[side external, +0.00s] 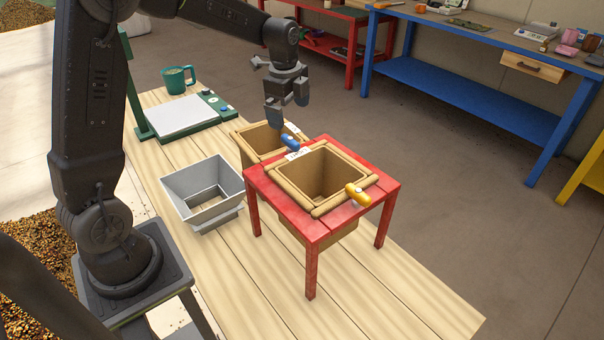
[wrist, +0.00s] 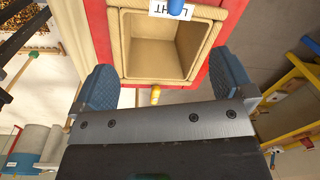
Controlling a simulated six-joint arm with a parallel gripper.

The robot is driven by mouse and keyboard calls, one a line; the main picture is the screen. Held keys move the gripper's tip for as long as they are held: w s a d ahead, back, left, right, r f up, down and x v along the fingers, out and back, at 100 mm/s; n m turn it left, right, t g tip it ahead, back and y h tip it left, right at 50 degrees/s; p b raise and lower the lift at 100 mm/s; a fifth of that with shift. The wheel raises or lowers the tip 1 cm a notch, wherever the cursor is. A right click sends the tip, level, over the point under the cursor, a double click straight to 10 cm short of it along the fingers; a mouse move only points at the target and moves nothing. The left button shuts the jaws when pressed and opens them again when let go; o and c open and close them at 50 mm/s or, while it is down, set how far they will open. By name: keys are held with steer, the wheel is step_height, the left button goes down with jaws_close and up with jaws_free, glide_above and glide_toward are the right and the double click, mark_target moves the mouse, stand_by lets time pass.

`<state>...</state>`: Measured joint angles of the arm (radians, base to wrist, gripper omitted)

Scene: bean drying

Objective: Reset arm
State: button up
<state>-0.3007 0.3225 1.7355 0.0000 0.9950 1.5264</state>
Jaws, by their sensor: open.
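My gripper (side external: 287,112) is open and empty above the back rim area of the bins in the side view. Its two blue fingertips stand wide apart in the wrist view (wrist: 168,88). A wooden bin (side external: 318,178) is set in a small red table (side external: 312,262). A second wooden bin (side external: 252,157) stands behind it on the wooden tabletop, partly hidden. A bin with a label reading "LIGHT" (wrist: 160,45) shows between the fingers in the wrist view. A blue-handled item (side external: 290,142) and a yellow-handled item (side external: 357,195) lie at the rims.
A grey hopper-like tray (side external: 203,188) stands left of the red table. Behind it are a green scale (side external: 182,118) and a green mug (side external: 178,80). The front of the wooden tabletop (side external: 400,290) is clear. Blue (side external: 470,95) and red benches stand farther back.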

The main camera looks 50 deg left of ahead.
steer(key=s+d+r+n+t, duration=0.2)
steer(key=s+d+r+n, duration=0.5)
steer(key=s, duration=0.4)
steer(key=s+d+n+t, duration=0.2)
steer(key=s+d+n, duration=0.4)
steer(key=s, duration=0.6)
steer(key=shift+d+r+n+t, duration=0.2)
steer(key=shift+n+t, duration=0.1)
steer(key=shift+n, duration=0.2)
